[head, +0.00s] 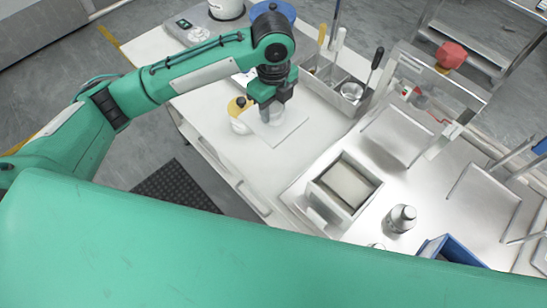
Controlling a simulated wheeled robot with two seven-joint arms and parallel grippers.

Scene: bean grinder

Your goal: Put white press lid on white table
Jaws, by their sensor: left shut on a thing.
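My left gripper (269,100) points down over the white table (205,108), left of the metal caddy. It is shut on a pale, partly hidden piece (272,117), which looks like the white press lid. The piece is just over a light grey square plate (290,131). I cannot tell whether it touches the plate. My right gripper is not in view.
A white container with a yellow top (240,105) stands close left of my left gripper. A metal caddy (318,84) with utensils is to the right. A square metal bin (343,186) and a silver bottle (401,219) stand at the lower right. The table's left part is clear.

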